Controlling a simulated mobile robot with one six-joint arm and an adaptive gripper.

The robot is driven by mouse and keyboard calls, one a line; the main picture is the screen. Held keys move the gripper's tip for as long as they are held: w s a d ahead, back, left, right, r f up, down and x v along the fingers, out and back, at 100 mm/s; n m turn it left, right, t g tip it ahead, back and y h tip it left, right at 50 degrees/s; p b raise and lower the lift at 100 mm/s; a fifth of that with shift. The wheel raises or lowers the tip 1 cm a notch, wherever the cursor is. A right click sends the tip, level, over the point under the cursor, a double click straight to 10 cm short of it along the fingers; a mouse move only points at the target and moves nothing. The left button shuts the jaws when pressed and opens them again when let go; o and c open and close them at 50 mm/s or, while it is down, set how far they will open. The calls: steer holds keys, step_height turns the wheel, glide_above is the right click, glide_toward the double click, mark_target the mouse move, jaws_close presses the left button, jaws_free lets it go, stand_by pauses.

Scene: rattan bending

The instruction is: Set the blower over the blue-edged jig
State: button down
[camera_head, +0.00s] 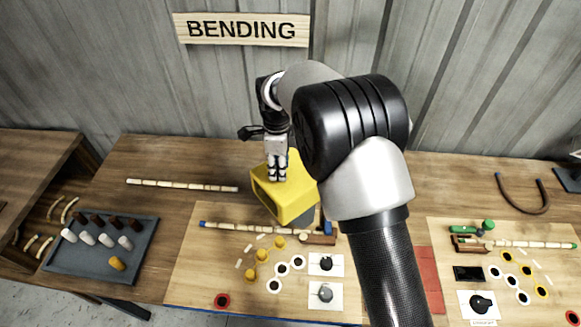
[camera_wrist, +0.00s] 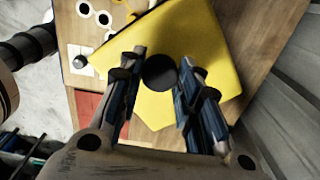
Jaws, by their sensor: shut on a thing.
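The yellow blower (camera_head: 297,205) is a boxy hood with an open dark side facing left. My gripper (camera_head: 277,178) is shut on the dark round knob on top of it; the knob (camera_wrist: 159,72) shows between the fingers in the wrist view. The blue-edged jig (camera_head: 200,262) is the pale board at centre left, with a blue strip along its front edge. In the head view the blower overlaps the jig's back right part. I cannot tell whether it touches the board. My arm hides the jig's right side.
On the jig lie a blue-tipped rattan pole (camera_head: 250,229), yellow pegs (camera_head: 262,255) and white rings. A second pole (camera_head: 182,185) lies at the back left. A grey tray (camera_head: 60,265) holds several pegs. Another jig board (camera_head: 445,290) and a red mat (camera_head: 430,280) are at right.

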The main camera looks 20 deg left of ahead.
stand_by(0.4)
steer(key=c, duration=1.1)
jaws_free()
step_height(320, 180, up, 12)
